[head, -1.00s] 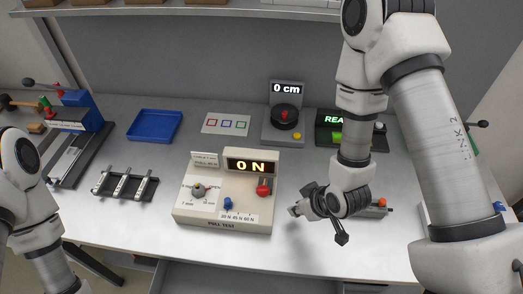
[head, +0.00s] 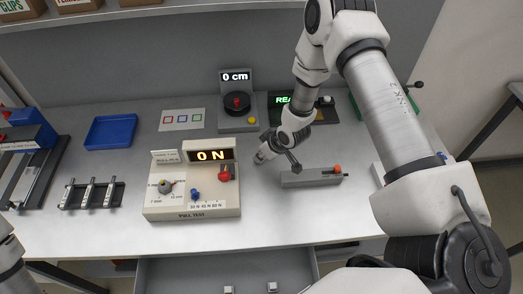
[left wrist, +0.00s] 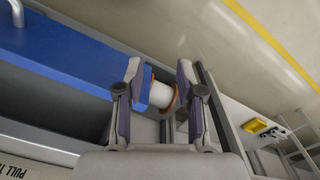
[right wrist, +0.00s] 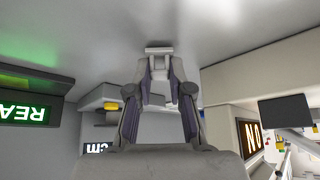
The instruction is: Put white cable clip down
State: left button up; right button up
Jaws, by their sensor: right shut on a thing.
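My right gripper (head: 262,158) is low over the table, between the pull tester and the dial unit. The right wrist view shows its fingers (right wrist: 158,82) shut on a small white piece (right wrist: 158,50) at their tips, which looks like the white cable clip. I cannot tell whether the piece touches the table. In the head view the piece is too small to make out clearly. My left gripper (left wrist: 160,72) is open in the left wrist view. A white roller with orange rims (left wrist: 161,95) shows between its fingers, and I see no grip on it.
The pull tester (head: 190,205) stands left of the right gripper, the dial unit (head: 238,115) behind it. A grey block with an orange knob (head: 310,180) lies to the right. A blue tray (head: 110,131) and printed card (head: 182,119) are at back left. An open drawer (head: 170,270) is below.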

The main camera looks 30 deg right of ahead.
jog(key=shift+w+f, duration=0.15)
jog(key=shift+f+b, duration=0.15)
jog(key=shift+b, duration=0.15)
jog(key=o, duration=0.7)
jog(key=shift+s, duration=0.2)
jog(key=shift+o, duration=0.3)
jog(key=shift+w, duration=0.1)
